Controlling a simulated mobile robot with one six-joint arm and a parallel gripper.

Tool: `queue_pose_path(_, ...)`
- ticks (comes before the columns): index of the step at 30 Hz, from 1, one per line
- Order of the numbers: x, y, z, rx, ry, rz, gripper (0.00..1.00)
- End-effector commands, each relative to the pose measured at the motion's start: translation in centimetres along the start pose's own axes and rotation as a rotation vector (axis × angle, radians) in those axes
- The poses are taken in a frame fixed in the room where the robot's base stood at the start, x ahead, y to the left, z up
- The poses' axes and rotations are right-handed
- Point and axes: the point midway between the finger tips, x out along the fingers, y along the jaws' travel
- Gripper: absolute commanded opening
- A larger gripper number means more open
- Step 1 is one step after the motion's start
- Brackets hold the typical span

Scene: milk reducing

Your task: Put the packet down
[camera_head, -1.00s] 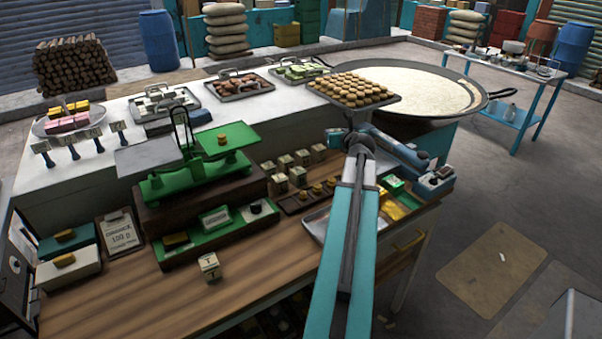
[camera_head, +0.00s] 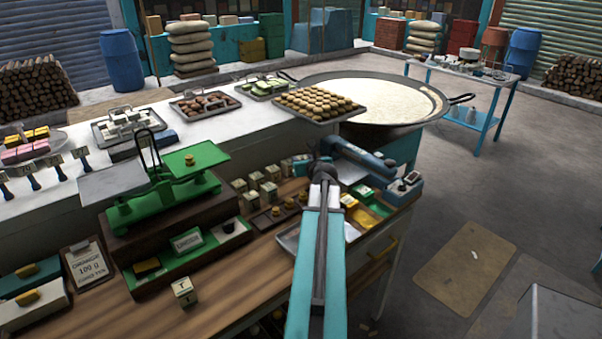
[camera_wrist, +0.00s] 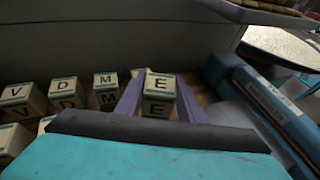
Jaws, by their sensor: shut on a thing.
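The packet is a small cream cube-like box lettered E (camera_wrist: 158,83), upright in the wrist view. My gripper (camera_wrist: 158,100) is shut on it, with one purple finger on each side. In the head view my gripper (camera_head: 318,160) is over the back of the wooden counter, right of a group of similar boxes (camera_head: 262,183); the held packet is not clear there. Boxes lettered V, D and M (camera_wrist: 105,85) stand left of the gripper in the wrist view. I cannot tell whether the held packet touches the surface.
A blue device (camera_wrist: 270,100) lies close to the right of my gripper. A metal tray (camera_head: 290,240) lies in front of the boxes. A green balance scale (camera_head: 165,190) stands left. One lone box (camera_head: 185,291) sits on the front counter. A raised white counter (camera_head: 225,125) runs behind.

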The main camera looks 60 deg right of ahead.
Motion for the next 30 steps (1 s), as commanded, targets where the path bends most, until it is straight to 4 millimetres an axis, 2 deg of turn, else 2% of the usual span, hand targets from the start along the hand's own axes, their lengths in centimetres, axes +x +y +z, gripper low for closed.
queue_pose_path(6, 0.6, 0.1, -1.5, 0.002, 0.0, 0.001, 0.07)
queue_pose_path(19, 0.7, 0.1, -1.9, 0.0, 0.0, 0.002, 0.07)
queue_pose_path(30, 1.8, 0.1, -4.9, 0.001, 0.001, 0.002, 0.07)
